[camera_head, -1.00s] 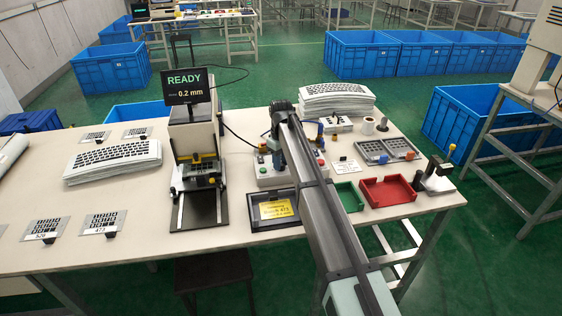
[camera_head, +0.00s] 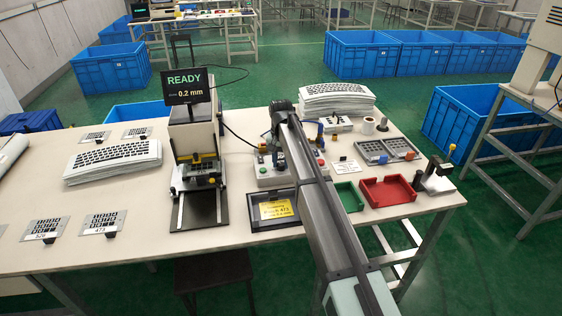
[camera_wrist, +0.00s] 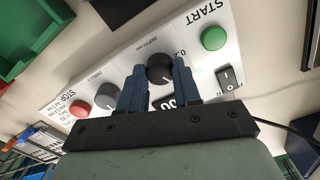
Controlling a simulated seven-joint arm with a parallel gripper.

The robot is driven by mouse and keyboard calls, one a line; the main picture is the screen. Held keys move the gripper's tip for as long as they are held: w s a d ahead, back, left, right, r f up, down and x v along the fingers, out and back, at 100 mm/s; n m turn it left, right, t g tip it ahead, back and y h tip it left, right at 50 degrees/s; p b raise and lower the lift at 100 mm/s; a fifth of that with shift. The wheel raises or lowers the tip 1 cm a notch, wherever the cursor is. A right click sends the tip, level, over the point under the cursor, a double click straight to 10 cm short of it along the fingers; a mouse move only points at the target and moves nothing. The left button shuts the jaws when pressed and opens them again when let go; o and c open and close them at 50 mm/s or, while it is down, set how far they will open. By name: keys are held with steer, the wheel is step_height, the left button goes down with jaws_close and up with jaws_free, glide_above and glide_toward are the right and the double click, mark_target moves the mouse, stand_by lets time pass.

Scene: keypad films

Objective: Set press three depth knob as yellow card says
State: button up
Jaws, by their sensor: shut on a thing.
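The black depth knob (camera_wrist: 160,68) sits on the white control panel (camera_wrist: 120,55), beside the lettering "DEPTH mm", in the wrist view. My gripper (camera_wrist: 160,82) has its two blue fingers on either side of this knob and is shut on it. In the head view my arm hides the knob and most of my gripper. The yellow card (camera_head: 275,209) lies in a dark frame at the front of the table; "473" shows on it, but its depth line is too small to read. The press (camera_head: 194,135) carries a screen (camera_head: 186,86) reading "READY" and "0.2 mm".
The panel also has a green START button (camera_wrist: 214,38), a red STOP button (camera_wrist: 80,109), a second dark knob (camera_wrist: 107,95) and a rocker switch (camera_wrist: 229,78). Green (camera_head: 349,197) and red (camera_head: 390,190) trays lie right of my arm. Keypad films lie at left.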

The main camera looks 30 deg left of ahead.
mark_target(281, 164)
steer(key=m, duration=0.4)
steer(key=shift+m, duration=0.3)
stand_by(0.3)
steer(key=o, duration=1.1)
steer(key=shift+c, duration=0.2)
step_height(281, 164, up, 14)
steer(key=shift+f, duration=0.1)
stand_by(0.4)
